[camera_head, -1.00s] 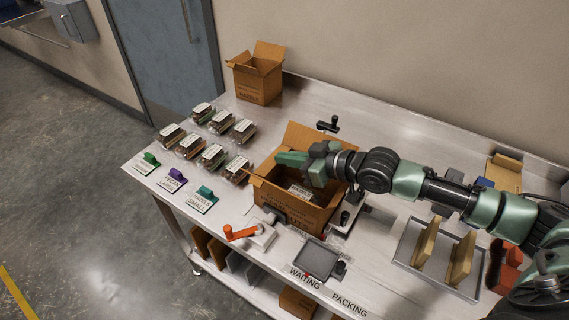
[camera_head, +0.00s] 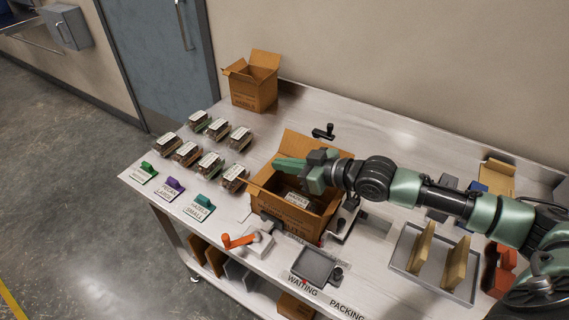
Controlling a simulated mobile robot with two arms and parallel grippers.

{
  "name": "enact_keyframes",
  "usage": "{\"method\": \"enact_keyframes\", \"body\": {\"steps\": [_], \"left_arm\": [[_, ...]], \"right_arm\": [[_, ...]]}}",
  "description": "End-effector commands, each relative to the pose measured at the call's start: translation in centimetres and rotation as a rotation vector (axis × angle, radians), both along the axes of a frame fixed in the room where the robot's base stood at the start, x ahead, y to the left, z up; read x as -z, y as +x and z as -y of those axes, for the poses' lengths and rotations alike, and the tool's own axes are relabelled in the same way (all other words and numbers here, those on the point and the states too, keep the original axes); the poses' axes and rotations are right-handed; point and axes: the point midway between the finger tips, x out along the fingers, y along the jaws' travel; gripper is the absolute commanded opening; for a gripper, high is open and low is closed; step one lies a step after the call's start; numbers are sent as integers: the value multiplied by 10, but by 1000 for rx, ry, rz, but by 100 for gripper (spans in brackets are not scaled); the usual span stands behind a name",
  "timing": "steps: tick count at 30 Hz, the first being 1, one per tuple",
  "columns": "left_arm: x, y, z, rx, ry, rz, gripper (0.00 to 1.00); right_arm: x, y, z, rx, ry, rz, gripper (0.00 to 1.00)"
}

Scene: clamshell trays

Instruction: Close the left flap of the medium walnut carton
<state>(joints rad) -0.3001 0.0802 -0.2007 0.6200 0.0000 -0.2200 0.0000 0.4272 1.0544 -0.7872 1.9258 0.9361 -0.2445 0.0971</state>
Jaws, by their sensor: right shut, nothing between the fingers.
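The open carton with printed walls (camera_head: 289,214) stands near the middle of the steel table. Its far flap (camera_head: 297,147) stands up, and its left side shows a raised edge partly behind my gripper. A clear pack with a white label (camera_head: 297,199) lies inside. My right gripper (camera_head: 279,163) is shut and empty, with its green fingers pointing left over the carton's left part. I cannot tell whether the fingers touch the left flap. The gripper and wrist hide part of the carton's opening. My left gripper is not in view.
Several clear packs (camera_head: 187,153) stand left of the carton, with sign holders (camera_head: 201,208) in front. Another open carton (camera_head: 254,88) stands at the back left. An orange-handled device (camera_head: 239,241), a small dark tray (camera_head: 313,267) and a grey tray (camera_head: 430,288) are nearer the front.

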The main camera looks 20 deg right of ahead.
Motion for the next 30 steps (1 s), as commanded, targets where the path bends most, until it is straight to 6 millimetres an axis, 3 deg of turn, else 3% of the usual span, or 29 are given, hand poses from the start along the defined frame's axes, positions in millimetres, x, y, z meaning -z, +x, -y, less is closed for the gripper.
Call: {"method": "enact_keyframes", "body": {"steps": [5,14,16,25,30], "left_arm": [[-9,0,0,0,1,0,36],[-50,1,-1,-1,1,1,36],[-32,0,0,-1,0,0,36],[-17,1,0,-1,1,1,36],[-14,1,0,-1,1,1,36]], "right_arm": [[-9,1,-1,0,1,1,0],[-48,3,-5,4,0,-1,0],[-38,-10,7,6,-6,-3,0],[-51,-52,39,5,-8,-4,0],[-57,-65,50,9,-2,-3,0]]}}
